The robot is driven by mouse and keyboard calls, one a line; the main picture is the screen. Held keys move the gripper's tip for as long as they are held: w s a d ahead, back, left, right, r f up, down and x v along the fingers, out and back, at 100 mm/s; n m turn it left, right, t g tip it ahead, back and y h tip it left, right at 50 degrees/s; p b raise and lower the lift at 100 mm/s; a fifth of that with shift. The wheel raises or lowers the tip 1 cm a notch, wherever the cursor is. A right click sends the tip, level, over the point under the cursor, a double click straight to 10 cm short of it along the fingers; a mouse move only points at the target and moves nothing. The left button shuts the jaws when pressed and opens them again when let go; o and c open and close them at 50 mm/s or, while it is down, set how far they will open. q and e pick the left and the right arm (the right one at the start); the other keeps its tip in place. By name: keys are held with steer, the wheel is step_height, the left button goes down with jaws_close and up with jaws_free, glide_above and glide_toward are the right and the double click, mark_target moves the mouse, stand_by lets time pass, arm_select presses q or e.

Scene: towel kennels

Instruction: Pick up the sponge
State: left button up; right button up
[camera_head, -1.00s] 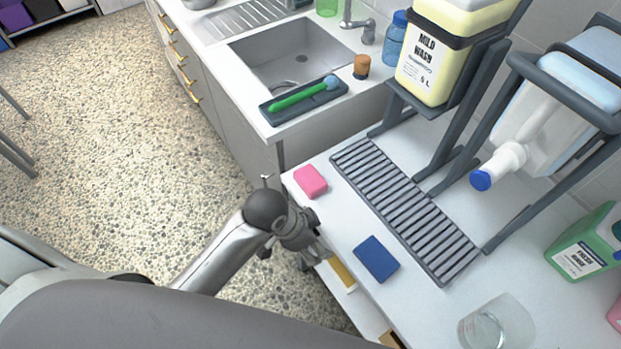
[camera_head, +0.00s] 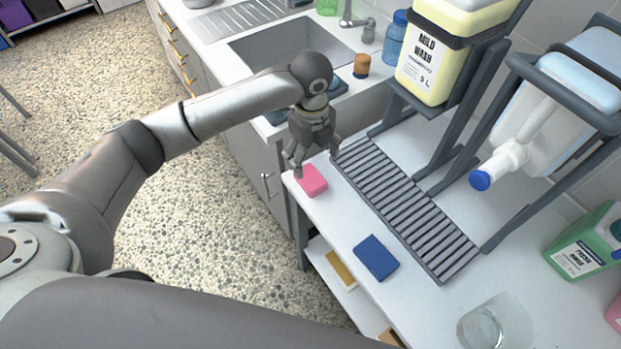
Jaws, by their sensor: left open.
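A pink block (camera_head: 312,181), which looks like a sponge, lies on the white counter near its left corner. My left gripper (camera_head: 315,164) hangs above and just behind it, fingers pointing down and spread, with nothing between them. One fingertip overlaps the block's upper edge in the picture; I cannot tell if it touches. A flat dark blue block (camera_head: 376,258), which could also be a sponge, lies farther down the counter, clear of the gripper. My right gripper is not in view.
A slatted grey drip tray (camera_head: 405,210) lies right of the blocks, below the stand with the Mild Wash container (camera_head: 432,65). A clear beaker (camera_head: 497,325) stands at the lower right. The sink (camera_head: 290,45) is behind my left arm. The counter between the two blocks is bare.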

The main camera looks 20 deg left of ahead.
arm_select(q)
steer(key=shift+w+a+f, duration=0.1)
steer(key=shift+w+a, duration=0.1)
steer(key=shift+a, duration=0.2)
glide_above(312, 179)
steer(key=f, duration=0.4)
steer(key=shift+w+a+f+p, duration=0.15)
steer(key=shift+a+f+p, duration=0.05)
steer(key=shift+a+p, duration=0.1)
steer(key=shift+d+f+p, duration=0.15)
steer(key=shift+f+p, duration=0.15)
steer(key=shift+f, duration=1.1)
steer(key=shift+d+f+p, duration=0.15)
steer(key=shift+f+p, duration=0.15)
steer(key=shift+f, duration=1.05)
steer(key=c, duration=0.8)
